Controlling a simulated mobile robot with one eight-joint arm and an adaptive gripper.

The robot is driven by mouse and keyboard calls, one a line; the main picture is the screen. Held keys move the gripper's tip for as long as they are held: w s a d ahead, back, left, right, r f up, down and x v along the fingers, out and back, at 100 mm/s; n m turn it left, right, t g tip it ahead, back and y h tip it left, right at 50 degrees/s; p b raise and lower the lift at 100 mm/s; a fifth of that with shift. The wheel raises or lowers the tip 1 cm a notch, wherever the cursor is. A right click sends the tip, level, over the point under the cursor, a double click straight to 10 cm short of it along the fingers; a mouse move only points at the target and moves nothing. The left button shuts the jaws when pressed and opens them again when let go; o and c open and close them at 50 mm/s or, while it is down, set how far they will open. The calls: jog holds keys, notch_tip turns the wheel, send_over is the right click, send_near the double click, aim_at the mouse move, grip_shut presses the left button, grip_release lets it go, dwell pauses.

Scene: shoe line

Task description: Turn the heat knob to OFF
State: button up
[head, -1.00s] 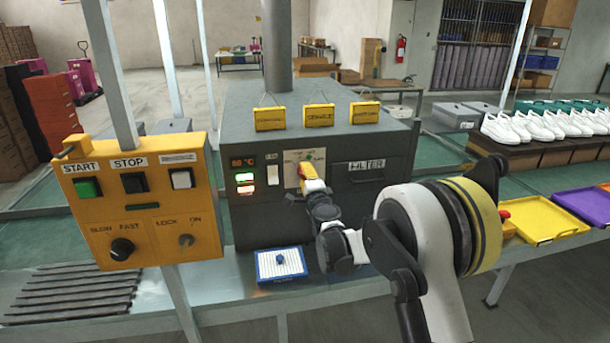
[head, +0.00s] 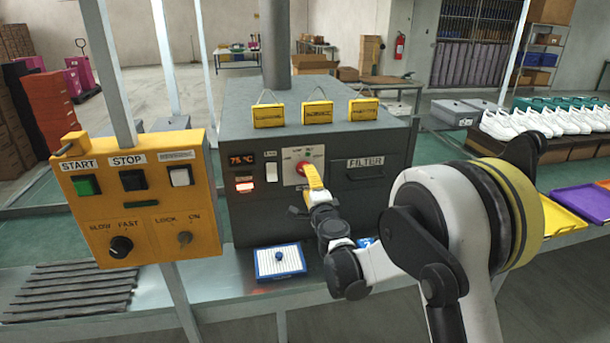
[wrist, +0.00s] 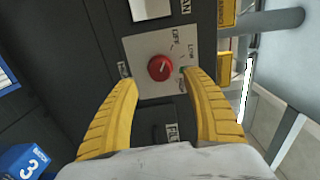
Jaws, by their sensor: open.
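The heat knob (wrist: 160,67) is round and red, on a pale plate (wrist: 150,50) with small labels, in the wrist view. A pale pointer mark shows on it, but I cannot surely tell which label it points to. In the head view the knob (head: 301,168) shows just above my gripper (head: 312,182), on the dark heater box (head: 330,140). My gripper's yellow fingers (wrist: 162,82) are spread in the wrist view, one on each side below the knob, with nothing between them. The fingers appear apart from the knob.
A display (head: 241,158) reads about 75 °C. A filter drawer (head: 365,173) is right of the knob. A yellow control panel (head: 138,200) stands left.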

jog(key=v, duration=0.5)
jog(key=s+d+r+n+g+y, duration=0.2)
jog(key=s+d+r+n+g, duration=0.2)
jog(key=s+r+n, duration=0.65)
jog(key=s+d+f+n+g+h, duration=0.1)
jog(key=s+d+f+g+h, duration=0.1)
jog(key=s+d, duration=0.4)
jog(key=s+d+f+n+g+h, duration=0.1)
jog(key=s+d+f, duration=0.4)
jog(key=s, duration=0.8)
jog(key=s+d+f+n+g+h, duration=0.2)
jog(key=s+d+f+g+h, duration=0.1)
jog(key=s+d, duration=0.4)
jog(key=s+f+h, duration=0.1)
jog(key=s, duration=0.1)
jog(key=shift+s+f, duration=0.25)
jog(key=shift+s, duration=0.1)
